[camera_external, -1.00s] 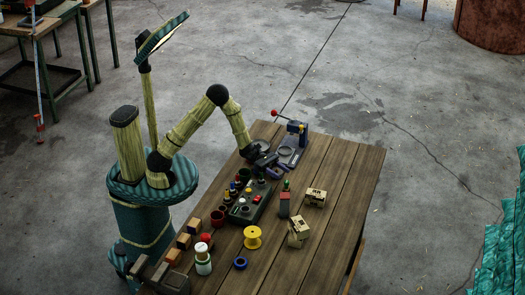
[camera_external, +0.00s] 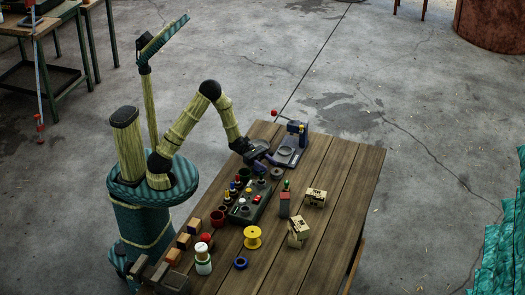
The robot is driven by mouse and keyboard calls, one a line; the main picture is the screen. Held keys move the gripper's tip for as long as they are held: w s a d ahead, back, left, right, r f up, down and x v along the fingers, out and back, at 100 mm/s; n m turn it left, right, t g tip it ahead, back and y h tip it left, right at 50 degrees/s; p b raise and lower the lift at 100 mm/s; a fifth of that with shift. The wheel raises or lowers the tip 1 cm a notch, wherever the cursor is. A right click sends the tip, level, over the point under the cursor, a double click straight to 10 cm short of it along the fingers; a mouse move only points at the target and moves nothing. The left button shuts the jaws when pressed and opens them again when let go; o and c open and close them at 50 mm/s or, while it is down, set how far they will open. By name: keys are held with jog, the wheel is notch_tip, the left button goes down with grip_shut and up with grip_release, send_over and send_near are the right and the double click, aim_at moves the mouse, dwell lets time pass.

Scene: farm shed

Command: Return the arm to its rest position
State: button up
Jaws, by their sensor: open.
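My arm is bent at the elbow, rising from my base and reaching down over the far left part of the wooden table (camera_external: 335,215). My gripper (camera_external: 268,163) is open and hangs low, just left of and in front of the blue-grey press-like device (camera_external: 290,150). A small dark ring (camera_external: 277,173) lies on the table close to the gripper's tips. I see nothing held between the fingers, though they are small and dark in this view.
A dark tray with coloured pegs (camera_external: 248,208) stands just in front of the gripper. A red block (camera_external: 284,205), beige blocks (camera_external: 315,197), a yellow spool (camera_external: 252,237), a blue ring (camera_external: 240,263) and a white-green bottle (camera_external: 203,260) stand nearby.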

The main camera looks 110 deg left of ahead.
jog(key=shift+d, duration=0.1)
jog(key=d+r+m+g+h+p, duration=0.1)
jog(key=d+r+m, duration=0.1)
jog(key=s+d+r+m+g+h+p, duration=0.1)
jog(key=d+m+g+p, duration=0.1)
jog(key=d, duration=0.1)
jog(key=s+d+r+m+g+p, duration=0.1)
jog(key=d+r, duration=0.1)
jog(key=d, duration=0.1)
jog(key=shift+r+m+g+h, duration=0.35)
jog(key=shift+m+g+h, duration=0.05)
jog(key=s+d+r+m+g+y+p, duration=0.1)
jog(key=s+d+m+g+y+p, duration=0.5)
jog(key=m, duration=1.9)
jog(key=s+d+g+y, duration=0.3)
jog(key=s+d+y, duration=0.1)
jog(key=s+d, duration=0.2)
jog(key=shift+s+r, duration=0.2)
jog(key=shift+r, duration=0.2)
